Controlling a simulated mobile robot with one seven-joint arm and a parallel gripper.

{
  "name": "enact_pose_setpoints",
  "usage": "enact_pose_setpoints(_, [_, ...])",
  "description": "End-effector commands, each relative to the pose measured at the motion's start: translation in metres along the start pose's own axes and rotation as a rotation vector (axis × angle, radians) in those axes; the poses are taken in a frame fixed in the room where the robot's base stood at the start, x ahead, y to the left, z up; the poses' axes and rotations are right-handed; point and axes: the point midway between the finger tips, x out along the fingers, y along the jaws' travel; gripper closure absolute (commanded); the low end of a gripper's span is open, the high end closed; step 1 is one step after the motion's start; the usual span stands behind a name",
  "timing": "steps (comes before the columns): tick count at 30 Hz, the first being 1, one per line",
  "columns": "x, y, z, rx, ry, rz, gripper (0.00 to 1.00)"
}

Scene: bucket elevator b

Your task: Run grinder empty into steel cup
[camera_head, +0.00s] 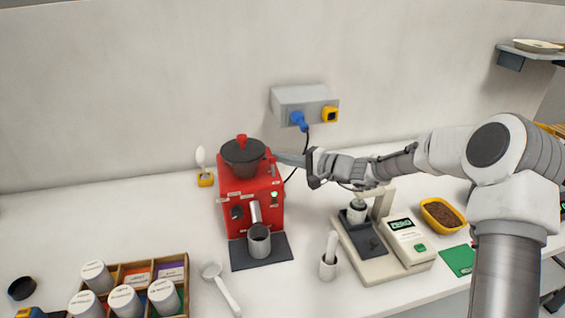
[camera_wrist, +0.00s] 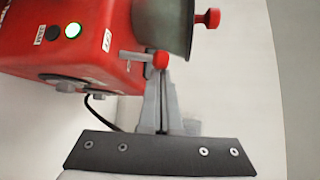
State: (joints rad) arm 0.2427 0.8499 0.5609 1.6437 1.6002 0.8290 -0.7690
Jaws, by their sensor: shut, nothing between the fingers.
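The red grinder (camera_head: 236,190) stands upright at the middle of the counter, with a dark lidded hopper (camera_head: 243,158) on top. A steel cup (camera_head: 259,242) stands below its spout (camera_head: 256,213) on a dark mat. My gripper (camera_head: 280,158) reaches in from the right, beside the grinder's upper right side. In the wrist view my shut, empty fingers (camera_wrist: 163,82) are at a small red knob (camera_wrist: 161,60) on a pale lever. I cannot tell whether they touch. A green button (camera_wrist: 72,30) is lit on the grinder's front. The cup's inside is too small to judge.
A scale (camera_head: 385,245) with a small container on it stands right of the grinder. A wooden box (camera_head: 187,262) of jars is at front left. A cable runs from the wall socket (camera_head: 300,105).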

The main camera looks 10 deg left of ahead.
Motion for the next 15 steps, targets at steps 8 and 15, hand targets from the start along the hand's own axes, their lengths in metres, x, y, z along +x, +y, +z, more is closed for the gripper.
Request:
enact_pose_setpoints(8, [-0.0011,0.002,-0.0001,-0.016,0.002,-0.017,1.0])
enact_pose_setpoints(15, [-0.0017,0.0024,0.0006,-0.032,0.002,-0.034,1.0])
